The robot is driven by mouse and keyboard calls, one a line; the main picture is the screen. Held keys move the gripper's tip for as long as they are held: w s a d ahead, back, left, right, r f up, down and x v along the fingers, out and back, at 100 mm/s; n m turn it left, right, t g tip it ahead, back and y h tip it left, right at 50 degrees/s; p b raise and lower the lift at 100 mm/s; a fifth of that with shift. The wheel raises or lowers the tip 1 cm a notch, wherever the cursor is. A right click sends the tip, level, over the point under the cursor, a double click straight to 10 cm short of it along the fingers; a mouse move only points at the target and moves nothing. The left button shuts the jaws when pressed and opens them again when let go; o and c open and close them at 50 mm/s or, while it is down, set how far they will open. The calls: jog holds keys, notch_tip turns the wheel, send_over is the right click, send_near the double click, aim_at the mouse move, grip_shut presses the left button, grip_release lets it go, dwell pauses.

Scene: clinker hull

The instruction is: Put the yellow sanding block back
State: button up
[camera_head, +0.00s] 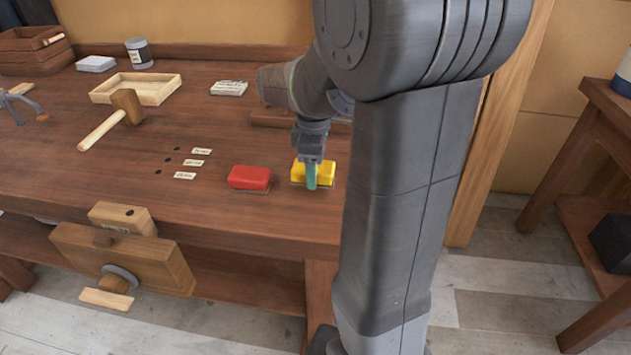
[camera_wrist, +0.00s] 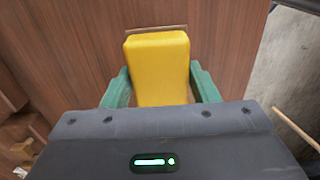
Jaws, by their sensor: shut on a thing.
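The yellow sanding block (camera_head: 321,172) is at the right end of the workbench, just right of the red sanding block (camera_head: 249,177). My gripper (camera_head: 312,180) points down over it. In the wrist view the yellow block (camera_wrist: 158,65) stands between the two green fingers of my gripper (camera_wrist: 160,90), which are shut on its sides. A thin pale edge shows under the block in the head view. Whether the block touches the bench top or is slightly raised I cannot tell.
A wooden vise (camera_head: 122,258) juts from the front.

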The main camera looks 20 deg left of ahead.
jog(key=shift+f, duration=1.85)
jog(key=shift+f, duration=0.1)
jog(key=shift+f+b, duration=0.15)
jog(key=shift+b, duration=0.15)
jog(key=o, duration=1)
jog(key=shift+c, duration=0.2)
jog(key=shift+r, duration=0.2)
notch_tip(320, 180, up, 12)
jog(key=shift+r+p, duration=0.1)
jog(key=shift+p, duration=0.65)
